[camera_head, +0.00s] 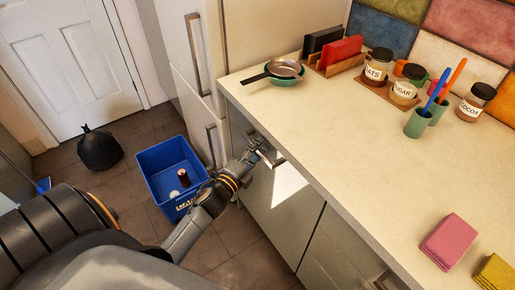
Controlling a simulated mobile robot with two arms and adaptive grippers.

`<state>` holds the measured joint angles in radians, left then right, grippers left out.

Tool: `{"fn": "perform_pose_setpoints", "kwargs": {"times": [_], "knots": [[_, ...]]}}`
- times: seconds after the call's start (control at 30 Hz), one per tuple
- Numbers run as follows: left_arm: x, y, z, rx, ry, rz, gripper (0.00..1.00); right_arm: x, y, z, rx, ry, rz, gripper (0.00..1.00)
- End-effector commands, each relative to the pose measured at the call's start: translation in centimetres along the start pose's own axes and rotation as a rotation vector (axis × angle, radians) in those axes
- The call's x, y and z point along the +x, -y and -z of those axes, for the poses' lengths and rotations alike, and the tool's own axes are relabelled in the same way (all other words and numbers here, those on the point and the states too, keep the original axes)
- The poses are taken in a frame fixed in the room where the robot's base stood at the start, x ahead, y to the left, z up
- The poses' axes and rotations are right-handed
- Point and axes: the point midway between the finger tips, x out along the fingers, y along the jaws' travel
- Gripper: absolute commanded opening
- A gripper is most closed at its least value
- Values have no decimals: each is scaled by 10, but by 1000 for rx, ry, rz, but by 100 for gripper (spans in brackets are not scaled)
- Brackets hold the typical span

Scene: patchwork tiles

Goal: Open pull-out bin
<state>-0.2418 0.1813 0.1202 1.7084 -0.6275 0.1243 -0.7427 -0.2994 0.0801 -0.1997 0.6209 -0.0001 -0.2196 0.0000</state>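The front panel (283,205) under the counter, which I take for the pull-out bin, is pale grey-green and appears flush with the cabinet. Its metal handle (273,162) is near the top edge, just below the counter. My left gripper (262,153) reaches this handle from the left. Its fingers overlap the handle, and they are too small to tell whether they are closed around it. The inside of the bin is hidden. My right gripper is not in view.
The counter (300,120) overhangs the front and holds pans (284,70), jars and cloths. A blue crate (165,160) with items stands on the floor beside my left arm. A black bag (99,149) sits near the door. A tall white cabinet (190,80) stands left of the counter.

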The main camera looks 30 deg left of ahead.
Motion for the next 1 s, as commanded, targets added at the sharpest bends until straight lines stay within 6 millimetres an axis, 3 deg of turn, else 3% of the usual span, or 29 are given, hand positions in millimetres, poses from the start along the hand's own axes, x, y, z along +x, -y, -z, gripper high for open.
{"fn": "perform_pose_setpoints", "kwargs": {"times": [0.27, 0.47, 1.0], "knots": [[1, 0, 0, 0, 0, -1, 40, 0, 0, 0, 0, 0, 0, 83], [1, 0, 0, 0, 0, 0, 1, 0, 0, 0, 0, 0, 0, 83], [-7, -1, -6, 1, -1, -3, 0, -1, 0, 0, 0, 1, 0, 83]]}}
